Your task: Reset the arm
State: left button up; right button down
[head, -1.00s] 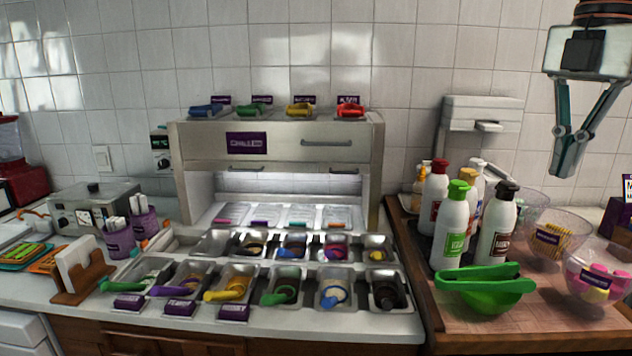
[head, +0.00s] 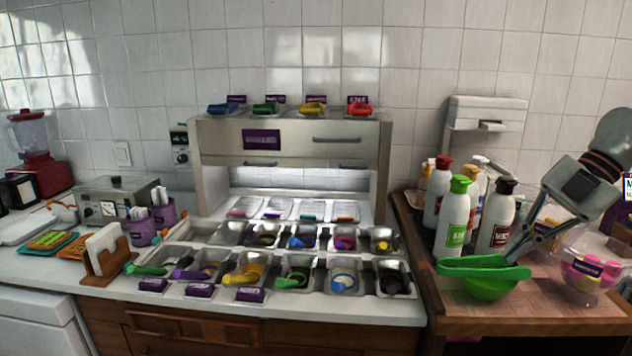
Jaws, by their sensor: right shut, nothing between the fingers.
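My right gripper (head: 512,252) comes in from the right side over the wooden board. It points down and to the left, with its fingers together and nothing between them. Its fingertips appear just above or behind the green bowl (head: 490,289) with the long green piece (head: 483,269) across its top. I cannot tell whether they touch it. The gripper partly hides a clear bowl of sticks (head: 549,241) behind it. My left gripper is not in view.
Several bottles, including a white one with a green cap (head: 454,222), stand close left of the right gripper. A clear bowl of pink and yellow pieces (head: 585,275) is at the right. Topping trays (head: 343,278) fill the middle counter. The board's front (head: 560,317) is clear.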

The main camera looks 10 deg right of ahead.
jog(key=a+f+m+t+y, duration=0.1)
jog(key=a+f+m+t, duration=0.25)
jog(key=f, duration=0.65)
jog(key=w+a+f+m+t, duration=0.15)
jog(key=f+m+t, duration=0.3)
jog(key=f, duration=0.65)
jog(key=a+f+m+t+y, duration=0.1)
jog(key=a+f+m+t, duration=0.25)
jog(key=f, duration=0.65)
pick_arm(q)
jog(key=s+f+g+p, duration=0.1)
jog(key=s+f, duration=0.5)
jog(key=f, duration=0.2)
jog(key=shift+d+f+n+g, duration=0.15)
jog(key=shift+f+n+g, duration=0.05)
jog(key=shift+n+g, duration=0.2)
pick_arm(e)
jog(key=s+a+f+m+g+h, duration=0.2)
jog(key=s+a+f+m+h, duration=0.4)
jog(key=s+a+f, duration=0.8)
notch_tip(320, 180, down, 4)
jog(key=shift+s+a+f+m+g, duration=0.25)
jog(key=shift+a+m+g, duration=0.1)
jog(key=shift+a+m, duration=0.7)
